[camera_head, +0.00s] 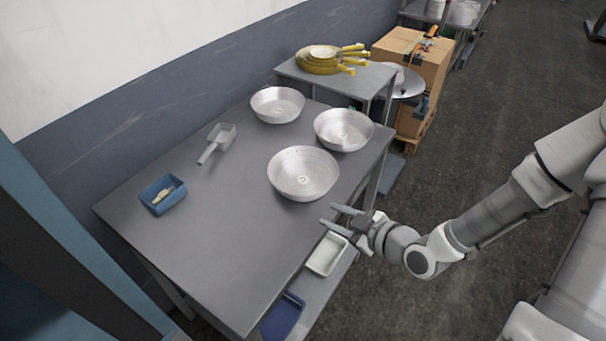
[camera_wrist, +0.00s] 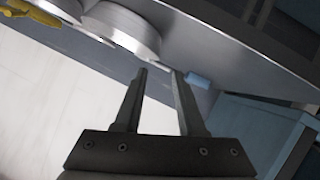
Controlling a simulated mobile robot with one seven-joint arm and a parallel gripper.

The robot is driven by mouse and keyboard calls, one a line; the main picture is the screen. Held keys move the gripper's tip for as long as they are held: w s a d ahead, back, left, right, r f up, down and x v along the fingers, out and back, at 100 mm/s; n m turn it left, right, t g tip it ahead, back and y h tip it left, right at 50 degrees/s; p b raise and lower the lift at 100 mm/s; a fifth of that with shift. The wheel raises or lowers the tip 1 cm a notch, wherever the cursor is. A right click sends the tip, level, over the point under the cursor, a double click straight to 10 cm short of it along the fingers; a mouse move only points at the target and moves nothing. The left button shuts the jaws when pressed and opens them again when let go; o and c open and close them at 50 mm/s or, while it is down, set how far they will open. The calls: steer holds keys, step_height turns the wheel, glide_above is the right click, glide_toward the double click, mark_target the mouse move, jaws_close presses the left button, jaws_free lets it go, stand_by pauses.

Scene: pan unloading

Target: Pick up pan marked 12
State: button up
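Three round silver pans stand on the grey table (camera_head: 215,245) in the head view: a near one (camera_head: 303,173), a right one (camera_head: 344,130) and a back one (camera_head: 278,104). Small marks show on their bottoms, but I cannot read which is marked 12. My gripper (camera_head: 329,217) is at the table's right front edge, just in front of the near pan and apart from it. Its two fingers are spread with nothing between them. The wrist view also shows the open, empty gripper (camera_wrist: 160,75), with a pan (camera_wrist: 125,28) beyond the fingertips at the upper left.
A blue tray (camera_head: 163,194) with small items and a grey scoop (camera_head: 218,142) lie on the table's left half. White and blue trays sit on the lower shelf. A side table (camera_head: 338,79) with yellow-handled pans stands behind. The table's front left is clear.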

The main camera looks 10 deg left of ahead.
steer(key=a+b, duration=0.1)
steer(key=b, duration=0.2)
steer(key=a+b, duration=0.1)
steer(key=b, duration=0.2)
steer(key=w+b, duration=0.1)
steer(key=b, duration=0.1)
steer(key=shift+a+f+y+b, duration=0.35)
steer(key=shift+a+y+b, duration=0.05)
steer(key=b, duration=0.1)
glide_toward(282, 191)
steer(key=x, duration=0.4)
steer(key=shift+w+f, duration=0.2)
steer(key=shift+f, duration=0.25)
steer(key=shift+a+r+x, duration=0.1)
steer(key=shift+r+x, duration=0.1)
steer(key=shift+x, duration=1.2)
steer(key=shift+a+r+x, duration=0.1)
steer(key=shift+r+x, duration=0.1)
steer(key=shift+x, duration=1.2)
jaws_close()
